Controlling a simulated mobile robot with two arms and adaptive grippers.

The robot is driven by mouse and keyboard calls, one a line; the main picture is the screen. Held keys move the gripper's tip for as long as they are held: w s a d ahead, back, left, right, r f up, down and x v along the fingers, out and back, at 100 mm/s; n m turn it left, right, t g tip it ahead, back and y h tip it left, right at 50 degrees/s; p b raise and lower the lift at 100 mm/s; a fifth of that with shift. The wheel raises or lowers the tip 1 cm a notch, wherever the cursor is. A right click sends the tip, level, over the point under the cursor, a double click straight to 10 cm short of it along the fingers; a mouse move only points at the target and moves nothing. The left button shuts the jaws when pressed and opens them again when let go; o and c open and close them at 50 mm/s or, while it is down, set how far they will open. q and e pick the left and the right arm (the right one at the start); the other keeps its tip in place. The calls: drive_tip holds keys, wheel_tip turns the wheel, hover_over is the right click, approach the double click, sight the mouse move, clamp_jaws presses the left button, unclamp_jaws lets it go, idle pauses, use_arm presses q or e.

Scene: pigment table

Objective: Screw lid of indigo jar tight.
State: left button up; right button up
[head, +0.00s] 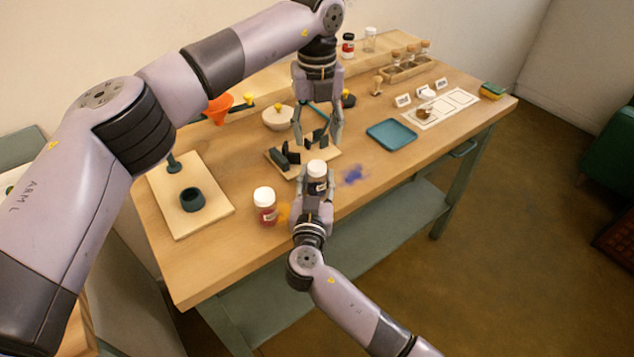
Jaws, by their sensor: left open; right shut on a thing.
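A jar with a white lid and dark contents, apparently the indigo jar (318,187), stands near the front middle of the table in the head view. Its lid (316,167) sits on top; how tight it is cannot be seen. My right gripper (317,181) reaches in from the front and is shut around the jar's body, hiding part of it. My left gripper (318,143) points down from above, open and empty, with its fingertips above and just behind the lid.
A jar of red pigment (265,211) with a white lid stands left of the held jar. A wooden board (276,153) with dark blocks lies behind. Blue powder (352,174) is spilled to the right. A teal tray (391,145) and orange funnel (217,107) stand farther back.

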sight(317, 165)
clamp_jaws()
use_arm(q)
drive_tip(key=n, duration=0.4)
drive_tip(key=shift+n, duration=0.3)
drive_tip(key=shift+f, duration=4)
drive_tip(key=shift+c, duration=0.5)
